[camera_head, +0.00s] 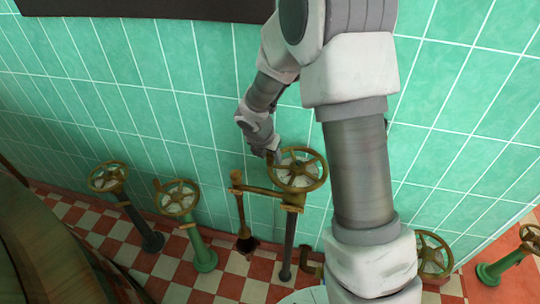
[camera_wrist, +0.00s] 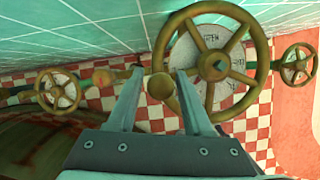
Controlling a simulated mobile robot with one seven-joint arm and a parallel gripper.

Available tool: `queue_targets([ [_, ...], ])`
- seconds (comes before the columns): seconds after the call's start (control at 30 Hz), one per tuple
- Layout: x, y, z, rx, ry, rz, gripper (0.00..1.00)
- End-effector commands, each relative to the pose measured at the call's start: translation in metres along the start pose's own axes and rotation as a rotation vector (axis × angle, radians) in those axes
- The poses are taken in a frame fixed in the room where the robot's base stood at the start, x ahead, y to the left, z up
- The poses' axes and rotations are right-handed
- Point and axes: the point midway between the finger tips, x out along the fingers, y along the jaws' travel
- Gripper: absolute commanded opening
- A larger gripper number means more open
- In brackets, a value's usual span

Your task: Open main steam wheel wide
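A large brass spoked handwheel (camera_head: 298,169) stands on an upright pipe near the tiled wall in the head view. It fills the upper right of the wrist view (camera_wrist: 213,67), over a pale round plate with lettering I can only partly read. A round brass knob (camera_wrist: 160,86) sits at the wheel's left rim. My gripper (camera_wrist: 159,74) is open, its two fingers apart with the knob showing in the gap; I see no finger touching it. In the head view my gripper (camera_head: 272,156) is at the wheel's far left edge, its fingers partly hidden.
Smaller handwheels stand left (camera_head: 108,177), nearer left (camera_head: 177,197), right (camera_head: 433,254) and far right (camera_head: 530,237). A brown-handled lever (camera_head: 239,212) hangs left of the large wheel's pipe. The green tiled wall (camera_head: 150,90) is close behind. A large rounded vessel (camera_head: 40,255) fills the lower left.

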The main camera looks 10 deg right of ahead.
Motion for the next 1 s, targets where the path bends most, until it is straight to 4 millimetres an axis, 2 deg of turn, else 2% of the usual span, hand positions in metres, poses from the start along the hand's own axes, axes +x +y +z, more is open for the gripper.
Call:
queue_targets([
  [0.03, -0.0001, 0.0000, 0.0000, 0.000, 0.000, 0.000, 0.40],
  [0.2, -0.0002, 0.0000, -0.0001, 0.000, 0.000, 0.000, 0.09],
  [0.27, -0.0002, 0.0000, -0.0001, 0.000, 0.000, 0.000, 0.00],
  [1.0, -0.0004, 0.0000, -0.0002, 0.000, 0.000, 0.000, 0.00],
])
